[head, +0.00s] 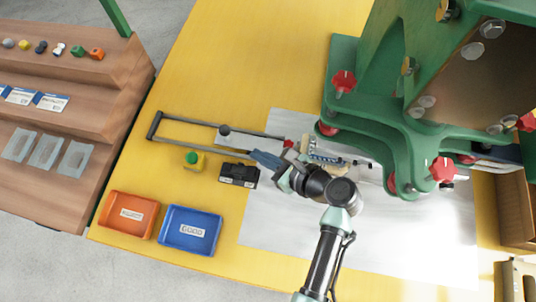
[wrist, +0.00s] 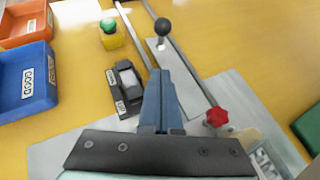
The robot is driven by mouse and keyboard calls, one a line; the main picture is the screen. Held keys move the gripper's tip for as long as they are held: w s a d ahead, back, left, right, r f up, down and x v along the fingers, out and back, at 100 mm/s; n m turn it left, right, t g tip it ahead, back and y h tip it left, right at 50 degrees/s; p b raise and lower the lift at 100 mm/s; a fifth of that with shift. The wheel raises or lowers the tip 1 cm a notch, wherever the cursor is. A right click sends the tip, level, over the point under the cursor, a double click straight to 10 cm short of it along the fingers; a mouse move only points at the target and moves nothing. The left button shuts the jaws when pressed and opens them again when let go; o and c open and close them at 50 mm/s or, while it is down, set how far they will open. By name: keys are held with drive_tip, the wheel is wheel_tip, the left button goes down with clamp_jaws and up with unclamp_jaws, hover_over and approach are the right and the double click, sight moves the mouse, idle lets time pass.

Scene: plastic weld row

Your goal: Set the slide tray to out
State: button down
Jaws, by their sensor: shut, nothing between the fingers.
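The slide tray (wrist: 185,80) is a narrow grey plate between two dark rails. A black ball knob (wrist: 162,27) stands upright on its outer end. In the head view the knob (head: 224,130) is about midway along the rails (head: 180,119), which run left from the green machine. My gripper (head: 254,155) is shut and empty, with its blue fingers right of and below the knob, close to the lower rail. In the wrist view the closed fingers (wrist: 161,75) point toward the knob and are apart from it. My gripper and wrist hide part of the tray's inner end.
A black block (head: 238,174) and a yellow box with a green button (head: 193,160) sit below the rails. Orange (head: 128,214) and blue (head: 190,230) bins lie at lower left. The green machine (head: 345,110) with red knobs stands right. The yellow table above the rails is clear.

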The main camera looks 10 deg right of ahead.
sight(227, 137)
drive_tip(key=w+a, duration=0.2)
drive_tip(key=w+a+f, duration=0.2)
drive_tip(key=w+a, duration=0.1)
drive_tip(key=shift+w+a+f, duration=0.15)
drive_tip(key=shift+w+a, duration=0.15)
drive_tip(key=shift+a, duration=0.05)
drive_tip(key=shift+a, duration=0.1)
